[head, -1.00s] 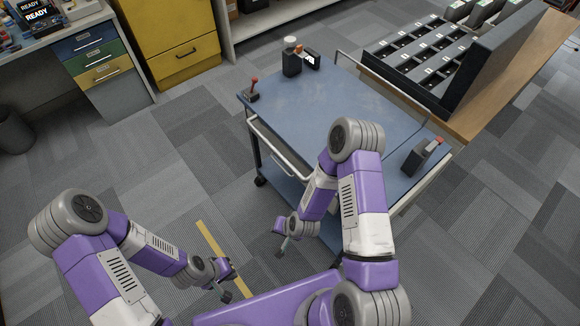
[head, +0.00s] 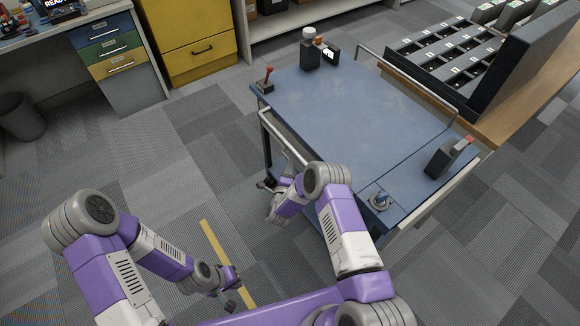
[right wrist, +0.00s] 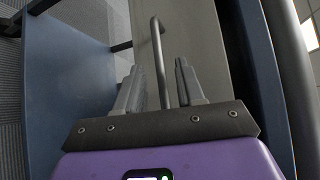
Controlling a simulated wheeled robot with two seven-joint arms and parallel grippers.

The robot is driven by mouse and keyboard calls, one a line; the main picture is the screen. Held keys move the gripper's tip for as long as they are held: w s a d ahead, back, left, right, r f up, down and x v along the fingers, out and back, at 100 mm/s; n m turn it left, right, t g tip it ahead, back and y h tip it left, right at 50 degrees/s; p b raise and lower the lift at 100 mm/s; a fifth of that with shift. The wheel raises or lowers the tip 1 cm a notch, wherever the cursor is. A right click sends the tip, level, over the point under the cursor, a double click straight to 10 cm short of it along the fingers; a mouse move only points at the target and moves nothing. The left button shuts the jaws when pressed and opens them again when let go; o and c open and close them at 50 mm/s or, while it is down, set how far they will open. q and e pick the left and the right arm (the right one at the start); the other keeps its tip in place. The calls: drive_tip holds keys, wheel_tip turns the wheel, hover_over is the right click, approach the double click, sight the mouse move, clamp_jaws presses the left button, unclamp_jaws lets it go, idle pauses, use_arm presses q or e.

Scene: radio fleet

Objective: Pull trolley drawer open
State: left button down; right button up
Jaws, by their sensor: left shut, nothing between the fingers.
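The blue trolley (head: 350,110) stands ahead of me. In the right wrist view its drawer shows as a plain grey-beige front (right wrist: 200,45) with a metal bar handle (right wrist: 159,50). My right gripper (right wrist: 158,72) is open, with one finger on each side of the handle bar and gaps visible beside it. In the head view the right gripper (head: 267,186) is at the trolley's near left side, partly hidden by my arm. My left gripper (head: 234,291) is shut and empty, low over the floor, away from the trolley. The drawer front is hidden in the head view.
A metal rail (head: 286,140) runs along the trolley's near edge. A dark slotted rack (head: 440,60) is on a wooden bench at right.

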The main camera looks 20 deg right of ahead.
drive_tip(key=x, duration=0.2)
drive_tip(key=shift+w+d, duration=0.2)
drive_tip(key=shift+w, duration=0.1)
clamp_jaws()
